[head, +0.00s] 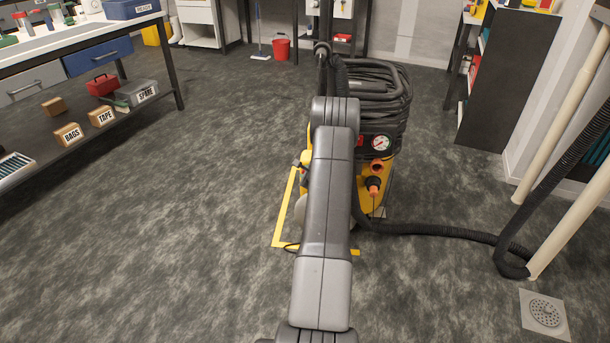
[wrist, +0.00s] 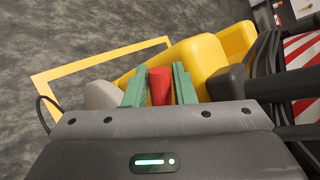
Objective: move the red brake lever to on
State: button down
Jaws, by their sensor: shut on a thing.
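In the wrist view, a red lever (wrist: 160,86) stands between the two green fingers of my gripper (wrist: 159,88). The fingers are shut on it. The lever sits against the yellow body (wrist: 205,58) of the machine. Its lower end is hidden by the gripper body. In the head view, my arm covers the lever and my gripper. There the yellow machine (head: 376,181) shows to the right of my arm, with a round gauge (head: 380,143) and orange fittings. I cannot read the lever's position from these frames.
A yellow floor outline (head: 286,215) lies around the machine's left side. A black hose (head: 430,229) runs right across the floor to upright pipes. A bench (head: 60,45) with a lower shelf stands at left. The floor between bench and machine is clear.

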jog(key=shift+d+f, duration=0.15)
jog(key=c, duration=1.2)
grip_release()
jog(key=shift+d, duration=0.1)
jog(key=shift+c, duration=0.2)
jog(key=shift+s+r, duration=0.25)
jog(key=shift+r, duration=0.05)
jog(key=p+v, duration=0.1)
jog(key=v, duration=1.2)
jog(key=shift+p, duration=0.35)
jog(key=shift+f, duration=0.1)
